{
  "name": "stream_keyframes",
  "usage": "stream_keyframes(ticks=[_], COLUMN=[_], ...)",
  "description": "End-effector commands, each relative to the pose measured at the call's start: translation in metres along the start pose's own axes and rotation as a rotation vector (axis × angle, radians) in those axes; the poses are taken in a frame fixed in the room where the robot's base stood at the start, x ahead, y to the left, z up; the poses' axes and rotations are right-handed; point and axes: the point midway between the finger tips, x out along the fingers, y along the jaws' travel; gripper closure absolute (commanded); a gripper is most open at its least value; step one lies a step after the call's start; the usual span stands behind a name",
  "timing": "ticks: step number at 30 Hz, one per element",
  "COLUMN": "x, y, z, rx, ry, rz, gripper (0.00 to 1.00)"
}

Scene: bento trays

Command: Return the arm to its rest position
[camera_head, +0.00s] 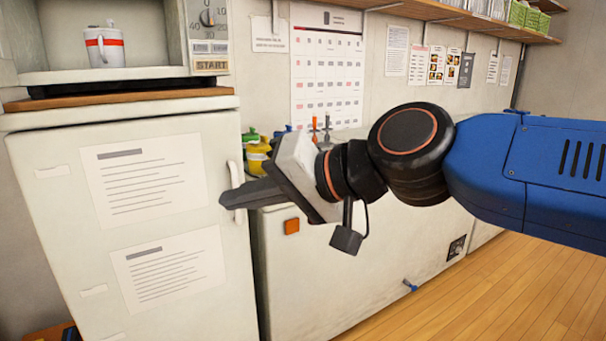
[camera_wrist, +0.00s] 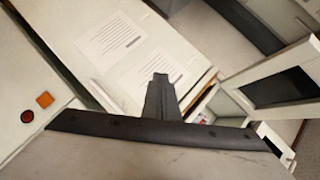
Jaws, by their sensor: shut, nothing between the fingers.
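My gripper (camera_head: 232,196) is shut and empty, stretched out to the left across the head view. Its dark fingertips point left, in front of the right edge and handle of the white fridge (camera_head: 120,305). I cannot tell whether they touch it. In the wrist view the closed fingers (camera_wrist: 160,92) show as one dark piece against the fridge front. My blue and black arm reaches in from the right side of the head view.
An open microwave (camera_head: 208,66) above the fridge holds a white mug with a red band (camera_head: 104,46). A low white cabinet (camera_head: 310,285) stands right of the fridge, with a yellow pot (camera_head: 257,158) behind my gripper. The wooden floor (camera_head: 500,295) at lower right is clear.

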Motion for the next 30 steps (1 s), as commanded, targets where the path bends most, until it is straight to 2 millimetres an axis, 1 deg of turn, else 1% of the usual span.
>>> stream_keyframes(ticks=[1,3,8,9,11,12,14,15,17,18,20,24,27,30], x=[-0.008,-0.017,-0.043,-0.051,-0.062,-0.07,-0.083,-0.091,-0.105,-0.114,-0.129,-0.165,-0.19,-0.211], y=[0.022,0.052,0.118,0.135,0.159,0.175,0.199,0.214,0.237,0.252,0.274,0.321,0.35,0.373], z=[-0.003,-0.004,-0.001,0.001,0.004,0.007,0.011,0.015,0.021,0.026,0.034,0.056,0.074,0.091], rx=[-0.018,-0.047,-0.102,-0.112,-0.126,-0.134,-0.144,-0.15,-0.157,-0.16,-0.161,-0.156,-0.146,-0.131], ry=[0.01,0.014,0.015,0.013,0.009,0.005,-0.002,-0.007,-0.017,-0.024,-0.036,-0.071,-0.102,-0.13], rz=[0.043,0.104,0.249,0.286,0.342,0.381,0.439,0.477,0.537,0.576,0.634,0.772,0.865,0.943], gripper=[1.0,1.0,1.0,1.0,1.0,1.0,1.0,1.0,1.0,1.0,1.0,1.0,1.0,1.0])
